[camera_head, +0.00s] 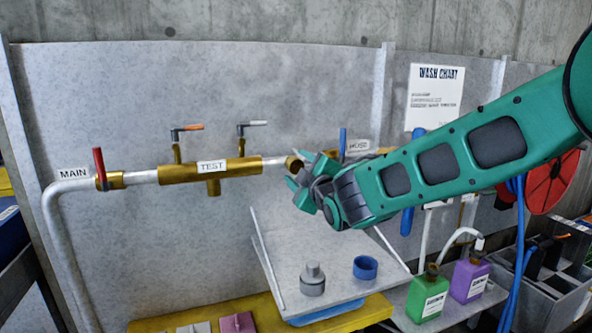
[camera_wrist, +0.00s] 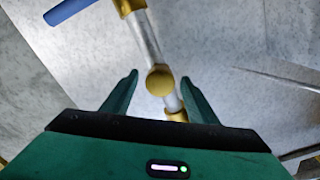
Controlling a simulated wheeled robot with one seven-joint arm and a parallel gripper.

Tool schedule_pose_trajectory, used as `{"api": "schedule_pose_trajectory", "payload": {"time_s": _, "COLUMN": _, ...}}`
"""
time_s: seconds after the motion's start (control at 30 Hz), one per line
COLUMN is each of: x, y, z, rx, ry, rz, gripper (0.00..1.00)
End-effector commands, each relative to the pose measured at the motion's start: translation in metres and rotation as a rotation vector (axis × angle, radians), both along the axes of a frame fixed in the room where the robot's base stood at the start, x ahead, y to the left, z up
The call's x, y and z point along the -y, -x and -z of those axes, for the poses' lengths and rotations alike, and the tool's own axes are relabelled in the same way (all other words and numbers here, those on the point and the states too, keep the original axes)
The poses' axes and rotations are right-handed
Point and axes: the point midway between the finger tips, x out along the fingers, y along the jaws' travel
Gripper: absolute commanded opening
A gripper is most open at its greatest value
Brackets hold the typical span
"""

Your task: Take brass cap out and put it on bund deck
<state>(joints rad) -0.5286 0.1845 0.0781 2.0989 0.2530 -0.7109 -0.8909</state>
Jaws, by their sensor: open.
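A round brass cap (camera_wrist: 160,80) shows at the middle of the wrist view, on the silver pipe (camera_wrist: 149,45) between brass fittings. In the head view the brass cap (camera_head: 292,163) is at the pipe to the right of the TEST fitting (camera_head: 212,169). My gripper (camera_wrist: 160,77) is open, with one finger on each side of the cap in the picture; I cannot tell whether they touch it. In the head view my gripper (camera_head: 299,170) partly hides the pipe. A grey deck (camera_head: 335,258) lies below, probably the bund deck.
A grey knobbed plug (camera_head: 312,280) and a blue ring (camera_head: 365,267) stand on the grey deck. Blue HOSE (camera_head: 342,142) and red MAIN (camera_head: 99,168) handles stick up from the pipework. Green (camera_head: 427,298) and purple (camera_head: 468,279) jugs stand right of the deck.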

Motion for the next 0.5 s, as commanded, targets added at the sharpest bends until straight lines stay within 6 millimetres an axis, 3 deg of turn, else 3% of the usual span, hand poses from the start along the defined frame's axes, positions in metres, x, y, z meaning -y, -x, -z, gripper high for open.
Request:
{"api": "schedule_pose_trajectory", "payload": {"time_s": 0.27, "x": -0.0003, "y": 0.0001, "z": 0.0000, "rx": -0.051, "ry": -0.117, "rz": -0.001, "gripper": 0.54}}
{"api": "schedule_pose_trajectory", "payload": {"time_s": 0.5, "x": 0.0002, "y": -0.0001, "z": 0.0002, "rx": -0.158, "ry": -0.359, "rz": 0.000, "gripper": 0.54}}
